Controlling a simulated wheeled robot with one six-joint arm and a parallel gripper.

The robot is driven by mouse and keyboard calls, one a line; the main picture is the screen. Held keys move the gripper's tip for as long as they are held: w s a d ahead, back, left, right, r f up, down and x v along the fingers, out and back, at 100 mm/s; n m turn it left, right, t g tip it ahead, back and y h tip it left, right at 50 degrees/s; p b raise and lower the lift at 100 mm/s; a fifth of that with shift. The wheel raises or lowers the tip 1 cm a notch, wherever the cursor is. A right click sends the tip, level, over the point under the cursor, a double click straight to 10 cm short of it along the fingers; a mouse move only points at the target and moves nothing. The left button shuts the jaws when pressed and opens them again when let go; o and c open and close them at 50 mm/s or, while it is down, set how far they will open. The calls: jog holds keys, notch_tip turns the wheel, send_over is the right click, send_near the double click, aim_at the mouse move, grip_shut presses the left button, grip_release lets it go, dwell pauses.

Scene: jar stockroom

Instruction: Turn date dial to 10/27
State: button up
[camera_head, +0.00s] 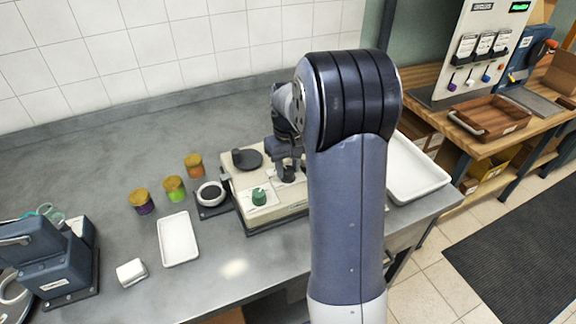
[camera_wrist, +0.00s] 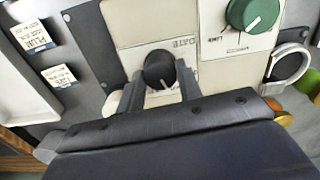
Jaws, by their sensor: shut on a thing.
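The date dial (camera_wrist: 160,69) is a round black knob with a light pointer mark, on a pale plate lettered DATE in the wrist view. My gripper (camera_wrist: 158,90) has one finger on each side of the dial and is shut on it. The numbers around the dial are too small or hidden to read. In the head view my gripper (camera_head: 289,166) is over the cream machine (camera_head: 283,212), and my arm hides the dial there. A green knob (camera_wrist: 252,14) marked LIMER or similar sits beside the date plate; it also shows in the head view (camera_head: 259,196).
A white tray (camera_head: 178,239) lies in front, and a larger white tray (camera_head: 415,172) lies to the right.

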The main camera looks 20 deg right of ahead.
aim_at(288, 170)
jog(key=m, duration=0.6)
jog(key=shift+m+p, duration=0.35)
jog(key=shift+m, duration=0.35)
jog(key=o, duration=1)
notch_tip(288, 170, up, 11)
jog(key=shift+f, duration=0.15)
notch_tip(288, 170, down, 11)
jog(key=shift+r, duration=0.1)
dwell(0.6)
